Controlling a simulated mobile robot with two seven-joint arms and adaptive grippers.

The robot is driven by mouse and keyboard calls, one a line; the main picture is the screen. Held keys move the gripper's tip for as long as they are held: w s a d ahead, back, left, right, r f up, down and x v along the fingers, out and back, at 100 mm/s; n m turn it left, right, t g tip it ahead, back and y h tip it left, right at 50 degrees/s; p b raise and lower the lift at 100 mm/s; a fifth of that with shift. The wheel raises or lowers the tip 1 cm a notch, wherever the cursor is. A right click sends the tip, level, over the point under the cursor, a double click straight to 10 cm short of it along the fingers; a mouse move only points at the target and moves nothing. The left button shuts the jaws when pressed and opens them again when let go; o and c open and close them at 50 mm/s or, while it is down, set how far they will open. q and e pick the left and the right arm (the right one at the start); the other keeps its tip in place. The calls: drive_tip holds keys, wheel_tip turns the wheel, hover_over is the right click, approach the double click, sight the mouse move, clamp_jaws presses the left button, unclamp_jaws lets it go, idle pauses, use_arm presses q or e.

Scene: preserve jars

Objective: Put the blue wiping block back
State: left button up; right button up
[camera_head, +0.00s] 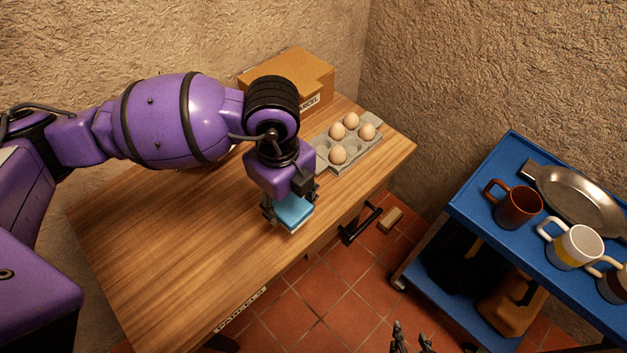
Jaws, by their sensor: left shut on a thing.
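The blue wiping block (294,211) is in the head view, near the front edge of the wooden table (170,240). It has a blue top and a paler lower layer. My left gripper (289,207) points down from above and is shut on the block, with fingers on its sides. I cannot tell whether the block touches the table top. My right gripper (412,341) shows only its fingertips at the bottom edge, over the floor; they are apart with nothing between them.
An egg tray (348,160) with several eggs and a cardboard parcel (300,75) stand at the table's back right. A blue cart (480,215) at right carries mugs and a pan (580,195). The table's left and front are clear. A small wooden block (390,220) lies on the tiled floor.

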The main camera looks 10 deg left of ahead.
use_arm(q)
drive_tip(key=f, duration=0.1)
drive_tip(key=w+a+f, duration=0.1)
drive_tip(key=f, duration=0.1)
drive_tip(key=w+a+f, duration=0.1)
drive_tip(key=shift+w+f, duration=0.2)
drive_tip(key=shift+w, duration=0.05)
drive_tip(key=shift+w+f, duration=0.15)
drive_tip(key=shift+f, duration=1.3)
drive_tip(key=shift+f, duration=0.15)
drive_tip(key=o, duration=1.1)
drive_tip(key=shift+f, duration=0.1)
